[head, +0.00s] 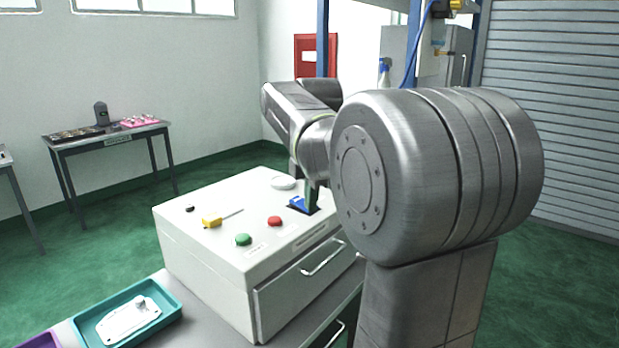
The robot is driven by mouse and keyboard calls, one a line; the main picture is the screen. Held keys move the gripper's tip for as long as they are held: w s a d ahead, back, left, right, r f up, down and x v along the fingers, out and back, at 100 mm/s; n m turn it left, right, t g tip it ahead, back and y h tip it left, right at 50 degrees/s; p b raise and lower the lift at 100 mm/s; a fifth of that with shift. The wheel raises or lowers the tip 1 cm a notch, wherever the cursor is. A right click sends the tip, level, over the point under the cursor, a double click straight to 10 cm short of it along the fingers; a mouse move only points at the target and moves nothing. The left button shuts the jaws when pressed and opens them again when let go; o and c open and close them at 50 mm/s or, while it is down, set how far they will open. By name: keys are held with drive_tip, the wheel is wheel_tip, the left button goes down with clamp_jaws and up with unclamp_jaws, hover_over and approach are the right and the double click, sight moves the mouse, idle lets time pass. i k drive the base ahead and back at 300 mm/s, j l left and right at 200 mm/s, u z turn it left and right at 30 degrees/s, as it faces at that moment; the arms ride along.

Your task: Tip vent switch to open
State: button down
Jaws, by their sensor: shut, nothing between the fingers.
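My gripper (311,208) points down at the switch's right side, shut and empty. It is at or just above the switch; I cannot tell if they touch. My arm hides much of the gripper's upper part.
A teal tray (90,330) holding a pale casting (131,318) stands at the front left.

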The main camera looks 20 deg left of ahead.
sight(299, 202)
drive_tip(key=i+l+u, duration=0.1)
drive_tip(key=i+u, duration=0.15)
drive_tip(key=i, duration=0.2)
drive_tip(key=i+l+u, duration=0.3)
drive_tip(key=i, duration=0.15)
drive_tip(key=i+l+u, duration=0.25)
drive_tip(key=i, duration=0.2)
drive_tip(key=j, duration=0.1)
